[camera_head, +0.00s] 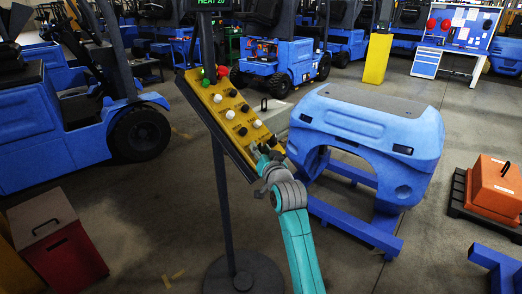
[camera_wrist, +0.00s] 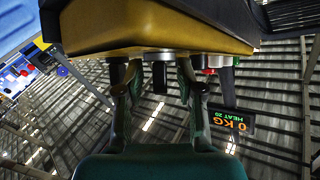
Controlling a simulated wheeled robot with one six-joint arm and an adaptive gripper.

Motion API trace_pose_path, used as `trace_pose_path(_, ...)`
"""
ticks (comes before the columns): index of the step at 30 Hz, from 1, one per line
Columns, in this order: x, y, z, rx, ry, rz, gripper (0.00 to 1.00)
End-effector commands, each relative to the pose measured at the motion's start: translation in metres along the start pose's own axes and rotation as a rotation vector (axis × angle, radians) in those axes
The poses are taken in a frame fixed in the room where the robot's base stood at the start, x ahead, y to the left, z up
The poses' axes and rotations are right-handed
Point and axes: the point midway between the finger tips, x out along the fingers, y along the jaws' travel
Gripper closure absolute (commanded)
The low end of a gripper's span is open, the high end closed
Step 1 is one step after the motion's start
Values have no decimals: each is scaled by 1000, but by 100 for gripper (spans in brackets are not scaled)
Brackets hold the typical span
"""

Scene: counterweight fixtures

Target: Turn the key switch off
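A yellow control panel (camera_head: 225,108) stands tilted on a dark post, with rows of black and white knobs and red and green buttons at its upper end. My gripper (camera_head: 262,155) is at the panel's lower right end, close to its face. In the wrist view the panel (camera_wrist: 150,30) fills the top, and my gripper (camera_wrist: 158,72) has its two fingers apart. A small black control (camera_wrist: 159,78) sticks out between them, with gaps visible on both sides. I cannot tell for sure that it is the key switch; the fingers hide it in the head view.
A display (camera_wrist: 232,122) reads "0 KG" and "HEAT 20". A blue counterweight (camera_head: 365,125) on a blue stand is right of the panel. A red box (camera_head: 60,245) is at lower left, and an orange block (camera_head: 495,185) at right. Blue forklifts stand behind.

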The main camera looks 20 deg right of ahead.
Motion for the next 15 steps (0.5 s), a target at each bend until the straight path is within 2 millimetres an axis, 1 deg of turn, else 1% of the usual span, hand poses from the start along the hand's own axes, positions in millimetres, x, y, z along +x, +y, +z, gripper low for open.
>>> trace_pose_path(6,0,0,0,0,0,0,62)
trace_pose_path(7,0,0,0,0,0,0,68)
trace_pose_path(8,0,0,0,0,0,0,75)
trace_pose_path(9,0,0,0,0,0,0,85)
trace_pose_path(11,0,0,0,0,0,0,100)
trace_pose_path(15,0,0,1,0,-2,0,100)
